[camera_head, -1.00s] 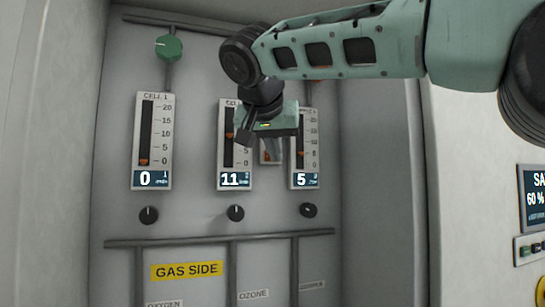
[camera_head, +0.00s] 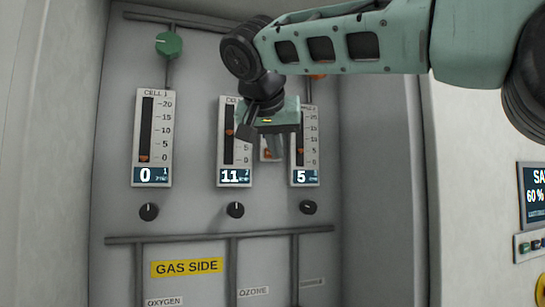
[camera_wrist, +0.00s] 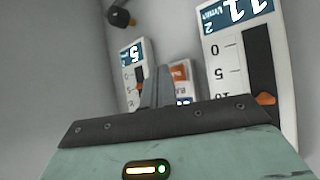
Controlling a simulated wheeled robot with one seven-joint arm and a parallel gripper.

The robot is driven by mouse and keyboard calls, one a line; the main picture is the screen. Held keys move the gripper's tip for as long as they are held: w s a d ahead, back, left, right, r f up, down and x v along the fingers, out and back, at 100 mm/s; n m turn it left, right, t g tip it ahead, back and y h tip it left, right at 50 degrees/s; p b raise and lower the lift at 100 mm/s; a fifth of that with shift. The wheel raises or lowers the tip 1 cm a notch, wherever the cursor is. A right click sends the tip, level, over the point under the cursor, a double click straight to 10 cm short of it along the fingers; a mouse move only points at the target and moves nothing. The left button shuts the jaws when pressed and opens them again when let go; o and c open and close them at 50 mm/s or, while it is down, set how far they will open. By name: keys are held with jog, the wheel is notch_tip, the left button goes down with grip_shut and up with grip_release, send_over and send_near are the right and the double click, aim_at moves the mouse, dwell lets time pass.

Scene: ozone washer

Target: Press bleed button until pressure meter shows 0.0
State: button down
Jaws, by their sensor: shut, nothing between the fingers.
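My gripper (camera_head: 277,152) is shut and empty, in front of the grey panel between the middle and right flow meters. In the wrist view its fingers (camera_wrist: 156,86) point at a small white unit (camera_wrist: 182,72) with an orange label and a blue display, partly hidden behind the fingers and gripper body. In the head view only a sliver of that unit (camera_head: 265,155) shows beside the fingers. I cannot read its display or make out a bleed button. I cannot tell whether the fingertips touch the unit.
Three flow meters show 0 on the left (camera_head: 152,176), 11 in the middle (camera_head: 235,176) and 5 on the right (camera_head: 305,176). Black knobs (camera_head: 236,210) sit below them. Pipes and a yellow GAS SIDE label (camera_head: 187,267) are lower. Recess walls stand on both sides.

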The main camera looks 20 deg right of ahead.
jog(key=shift+s, duration=0.3)
jog(key=s+b, duration=0.2)
jog(key=s, duration=0.3)
jog(key=shift+b, duration=0.3)
dwell(0.8)
